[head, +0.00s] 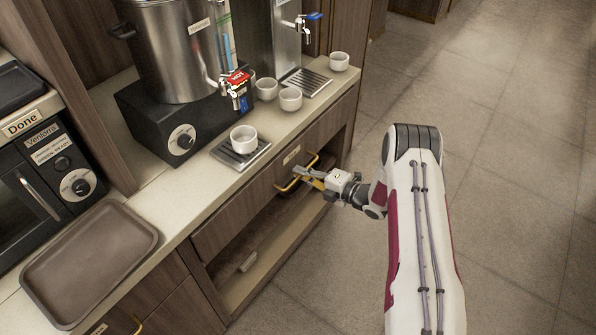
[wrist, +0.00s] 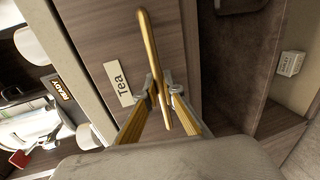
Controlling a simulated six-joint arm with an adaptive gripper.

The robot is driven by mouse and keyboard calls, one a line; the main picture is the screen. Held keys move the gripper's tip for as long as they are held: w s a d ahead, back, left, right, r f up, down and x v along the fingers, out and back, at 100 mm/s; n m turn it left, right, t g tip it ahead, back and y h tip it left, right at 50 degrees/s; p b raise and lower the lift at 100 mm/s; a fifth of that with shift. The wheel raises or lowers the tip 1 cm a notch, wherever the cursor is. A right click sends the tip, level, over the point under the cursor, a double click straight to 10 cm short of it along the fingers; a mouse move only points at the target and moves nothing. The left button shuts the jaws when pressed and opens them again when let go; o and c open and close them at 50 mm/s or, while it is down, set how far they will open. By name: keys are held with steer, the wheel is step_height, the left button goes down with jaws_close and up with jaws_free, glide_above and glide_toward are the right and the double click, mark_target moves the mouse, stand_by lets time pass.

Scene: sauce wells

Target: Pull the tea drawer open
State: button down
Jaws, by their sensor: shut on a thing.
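The tea drawer (head: 232,213) has a brown wood-grain front under the counter. In the wrist view, a white label reading "Tea" (wrist: 119,84) sits on the drawer front (wrist: 110,38). Its brass bar handle (head: 312,160) also shows in the wrist view (wrist: 151,45), where it runs between my fingertips. My gripper (head: 303,173) is shut on this handle, with a finger on each side of it in the wrist view (wrist: 164,96). The drawer front looks about level with the counter edge. I cannot tell any small gap.
An open shelf (head: 285,243) below the drawer holds a small white box (head: 248,263). On the counter stand a steel urn (head: 180,55), several white cups (head: 243,139), drip trays and a brown tray (head: 88,262). The floor (head: 500,180) to the right is clear.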

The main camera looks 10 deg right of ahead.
steer(key=f+v, duration=0.2)
steer(key=v, duration=0.8)
steer(key=f+v, duration=0.2)
steer(key=v, duration=0.8)
steer(key=shift+s+d, duration=0.35)
steer(key=shift+d, duration=0.05)
steer(key=c, duration=2.2)
jaws_free()
steer(key=shift+f, duration=0.1)
steer(key=shift+v, duration=6)
